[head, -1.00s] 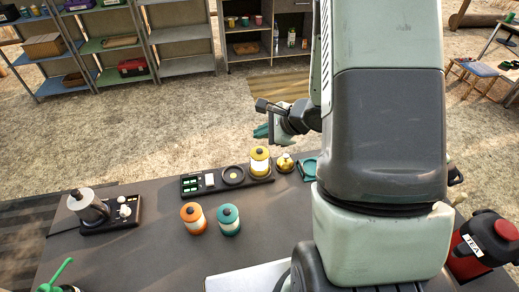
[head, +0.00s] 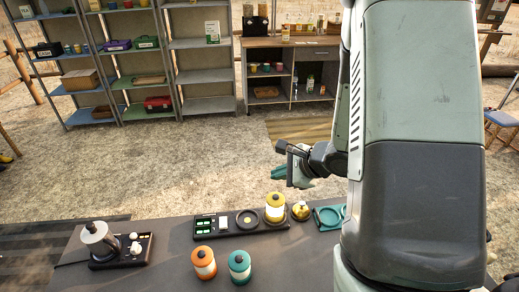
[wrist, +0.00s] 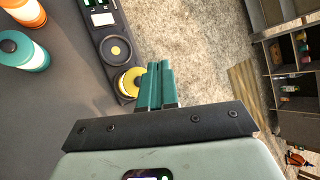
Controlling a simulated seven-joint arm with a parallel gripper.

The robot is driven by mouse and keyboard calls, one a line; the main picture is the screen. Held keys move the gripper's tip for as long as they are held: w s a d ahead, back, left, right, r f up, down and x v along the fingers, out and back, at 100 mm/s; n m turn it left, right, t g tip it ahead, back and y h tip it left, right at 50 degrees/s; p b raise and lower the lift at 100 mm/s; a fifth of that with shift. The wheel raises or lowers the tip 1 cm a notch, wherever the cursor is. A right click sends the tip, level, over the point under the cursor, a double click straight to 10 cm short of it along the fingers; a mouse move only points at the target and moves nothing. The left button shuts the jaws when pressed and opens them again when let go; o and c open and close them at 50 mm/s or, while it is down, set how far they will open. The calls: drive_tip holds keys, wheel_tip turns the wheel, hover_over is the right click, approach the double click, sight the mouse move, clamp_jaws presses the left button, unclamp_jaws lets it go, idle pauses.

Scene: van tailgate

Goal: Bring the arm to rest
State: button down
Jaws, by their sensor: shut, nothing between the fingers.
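My gripper (head: 279,172) is raised over the far edge of the dark table (head: 170,252), seen beside my large arm link in the head view. In the wrist view its teal fingers (wrist: 155,84) are together with nothing between them. The yellow-topped canister (head: 275,208) stands on the black tray (head: 212,232), below and apart from the gripper. It also shows in the wrist view (wrist: 131,82), just left of the fingers.
An orange canister (head: 204,263) and a teal canister (head: 239,266) stand at the front. A lamp-like device (head: 97,240) stands at left. Shelves (head: 201,60) stand far behind.

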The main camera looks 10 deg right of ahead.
drive_tip(key=s+a+r+n+g, duration=0.1)
drive_tip(key=s+a+r+n, duration=0.25)
drive_tip(key=r, duration=0.25)
drive_tip(key=s+a+r+n+g+y, duration=0.1)
drive_tip(key=s+a+r+n, duration=0.15)
drive_tip(key=r+n, duration=0.2)
drive_tip(key=s+a+r+n+g, duration=0.1)
drive_tip(key=s+a+r+n, duration=0.25)
drive_tip(key=r, duration=0.25)
drive_tip(key=s+d+r+n+t+h, duration=0.1)
drive_tip(key=s+d+r+n+h, duration=0.2)
drive_tip(key=s, duration=0.3)
drive_tip(key=s+d+r+n+h, duration=0.4)
drive_tip(key=s+r, duration=0.2)
drive_tip(key=s, duration=0.1)
drive_tip(key=shift+s+d+r+t, duration=0.15)
drive_tip(key=shift+d+r+t, duration=0.1)
drive_tip(key=shift+t, duration=0.15)
